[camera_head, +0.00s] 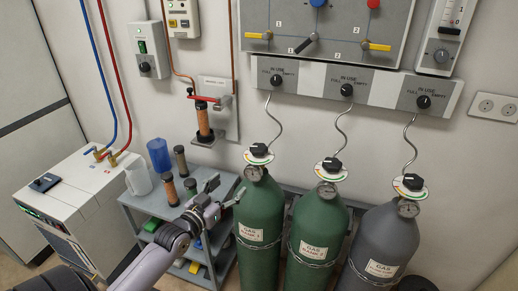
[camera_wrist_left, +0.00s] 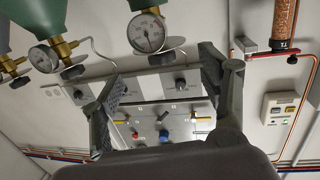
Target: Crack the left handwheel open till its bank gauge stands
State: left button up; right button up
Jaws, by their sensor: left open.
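The left handwheel (camera_head: 259,150) is a black knob over a coloured dial on top of the left green cylinder (camera_head: 262,205), labelled as a gas bank. Its round bank gauge (camera_head: 253,173) sits just below. In the left wrist view, which is upside down, the gauge (camera_wrist_left: 147,32) shows a white face and the handwheel (camera_wrist_left: 161,55) is a dark shape beside it. My left gripper (camera_head: 227,188) is open and empty, left of and below the handwheel, apart from it. Its spread fingers (camera_wrist_left: 160,65) show in the wrist view. My right gripper is not in view.
A second green cylinder (camera_head: 318,235) and a grey cylinder (camera_head: 383,245) stand to the right, each with a handwheel and gauge. A grey cart (camera_head: 140,201) with sample tubes and a jug stands behind my left arm. A wall panel (camera_head: 350,88) with knobs hangs above.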

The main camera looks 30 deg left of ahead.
aim_at(259, 150)
pick_arm(q)
jog(key=shift+t, duration=0.3)
jog(key=w+r, duration=0.1)
jog(key=w, duration=0.4)
jog(key=w+r, duration=0.1)
jog(key=w, duration=0.5)
jog(key=w+r, duration=0.1)
jog(key=w, duration=0.5)
jog(key=shift+w+a+p, duration=0.25)
jog(key=shift+p, duration=0.05)
jog(key=shift+c, duration=0.3)
